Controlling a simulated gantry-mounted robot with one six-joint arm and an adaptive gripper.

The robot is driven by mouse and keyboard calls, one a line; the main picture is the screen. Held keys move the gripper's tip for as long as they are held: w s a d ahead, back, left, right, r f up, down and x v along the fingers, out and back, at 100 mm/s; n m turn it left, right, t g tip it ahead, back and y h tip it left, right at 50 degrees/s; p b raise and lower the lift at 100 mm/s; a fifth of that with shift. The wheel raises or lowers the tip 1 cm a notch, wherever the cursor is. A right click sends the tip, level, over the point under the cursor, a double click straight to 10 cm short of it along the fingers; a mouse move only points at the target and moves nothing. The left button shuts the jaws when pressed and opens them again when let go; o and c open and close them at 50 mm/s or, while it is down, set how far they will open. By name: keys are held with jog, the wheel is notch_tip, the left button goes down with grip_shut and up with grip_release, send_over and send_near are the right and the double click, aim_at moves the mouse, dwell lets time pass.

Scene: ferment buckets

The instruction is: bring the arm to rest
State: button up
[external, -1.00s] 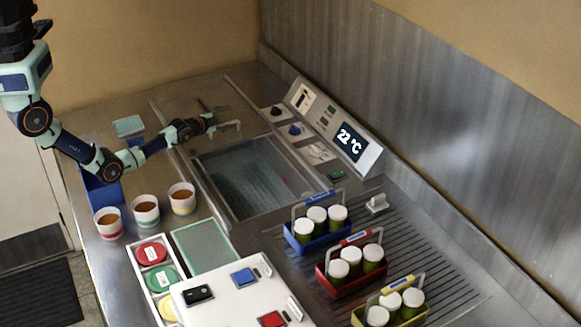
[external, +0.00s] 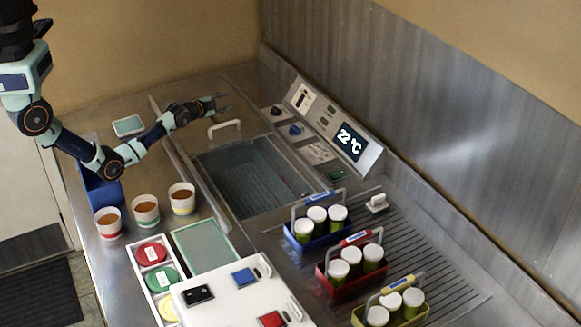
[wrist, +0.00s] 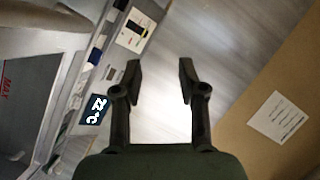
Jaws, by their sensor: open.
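My gripper (external: 222,101) is raised above the far left part of the steel counter, behind the sunken bath. In the wrist view my gripper (wrist: 158,75) has its two fingers apart with nothing between them. Beyond the fingers are the steel back wall and a tan wall with a white paper. My arm reaches in from the upper left of the external view, bent at the elbow over the blue bin.
The bath (external: 250,180) with its handle (external: 224,128) lies below and right of my gripper. A control panel (external: 335,130) reads 22 °C. Three cups (external: 146,211), a blue bin (external: 103,188) and three jar carriers (external: 350,268) stand on the counter.

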jog(key=w+a+r+n+t+y+p, duration=0.1)
jog(key=w+a+r+n+y, duration=0.15)
jog(key=a, duration=0.65)
jog(key=w+a+r+n+y+p, duration=0.1)
jog(key=a+r+n, duration=0.25)
jog(key=a, duration=0.55)
jog(key=w+a+r+n+t+y+p, duration=0.15)
jog(key=a+n, duration=0.25)
jog(key=a, duration=0.6)
jog(key=s+a+r+n+y, duration=0.2)
jog(key=s+a+n, duration=0.1)
jog(key=a, duration=0.4)
jog(key=s+a+r+n+y, duration=0.1)
jog(key=s+a+r+n, duration=0.1)
jog(key=s+a, duration=0.3)
jog(key=s+a+r+n+g+y+p, duration=0.1)
jog(key=a+n, duration=0.4)
jog(key=a, duration=0.5)
jog(key=s+r+y, duration=0.1)
jog(key=s, duration=0.1)
jog(key=shift+s+a+r+y, duration=0.3)
jog(key=shift+s+a+r, duration=0.1)
